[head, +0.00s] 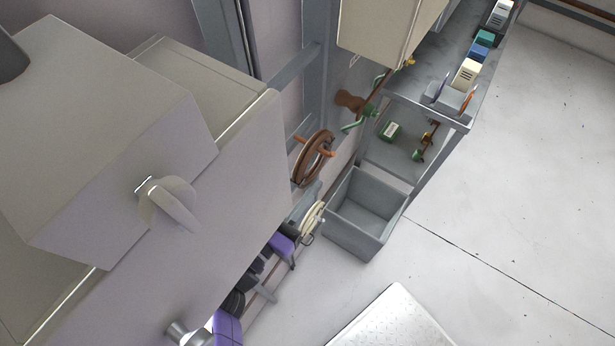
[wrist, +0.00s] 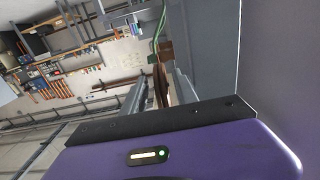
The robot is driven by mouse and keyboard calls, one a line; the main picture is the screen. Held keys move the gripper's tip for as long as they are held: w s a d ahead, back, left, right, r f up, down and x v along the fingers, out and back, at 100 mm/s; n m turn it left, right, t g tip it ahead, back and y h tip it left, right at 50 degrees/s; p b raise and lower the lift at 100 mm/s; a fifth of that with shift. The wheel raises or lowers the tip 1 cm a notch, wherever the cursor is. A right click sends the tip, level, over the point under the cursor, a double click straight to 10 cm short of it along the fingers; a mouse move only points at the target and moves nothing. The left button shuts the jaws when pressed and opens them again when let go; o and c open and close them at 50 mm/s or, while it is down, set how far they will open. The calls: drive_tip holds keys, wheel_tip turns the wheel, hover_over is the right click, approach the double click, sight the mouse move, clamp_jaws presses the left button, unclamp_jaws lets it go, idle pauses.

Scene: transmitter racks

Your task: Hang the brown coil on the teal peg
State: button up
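The brown coil (head: 316,160) is a ring of brown loops beside the wall frame in the head view, with copper-coloured peg ends at its sides. It also shows edge-on in the wrist view (wrist: 161,86). My gripper (head: 307,196) has a purple body and grey fingers and is at the lower edge of the coil. In the wrist view my gripper (wrist: 158,82) has its fingers apart, with the coil between them and a gap on its left. Green rod-like pieces (head: 352,126) stick out beyond the coil; I cannot tell whether one is the teal peg.
A cream coil (head: 312,218) hangs close to my gripper. A grey open bin (head: 363,244) stands on the floor beside it. A grey shelf unit (head: 432,103) with small boxes stands at the upper right. A large cabinet (head: 337,24) juts out above.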

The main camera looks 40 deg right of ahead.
drive_tip(key=shift+r+b+v, duration=0.15)
drive_tip(key=shift+b+v, duration=0.2)
drive_tip(key=shift+v, duration=1)
drive_tip(key=shift+r+b+v, duration=0.1)
drive_tip(key=shift+b+v, duration=0.2)
drive_tip(key=shift+v, duration=1.1)
drive_tip(key=s+f+n+t+y, duration=0.4)
drive_tip(key=s+n+t+y, duration=0.35)
drive_tip(key=s, duration=0.75)
drive_tip(key=s+d+r+n+t+y, duration=0.1)
drive_tip(key=s+d+r+n+y, duration=0.2)
drive_tip(key=d+r+n+y, duration=0.2)
drive_tip(key=shift+s+d+n+t+y, duration=0.4)
drive_tip(key=shift+d+n+y, duration=0.7)
drive_tip(key=shift+y, duration=1.25)
drive_tip(key=shift+o, duration=0.5)
drive_tip(key=shift+d+r, duration=0.1)
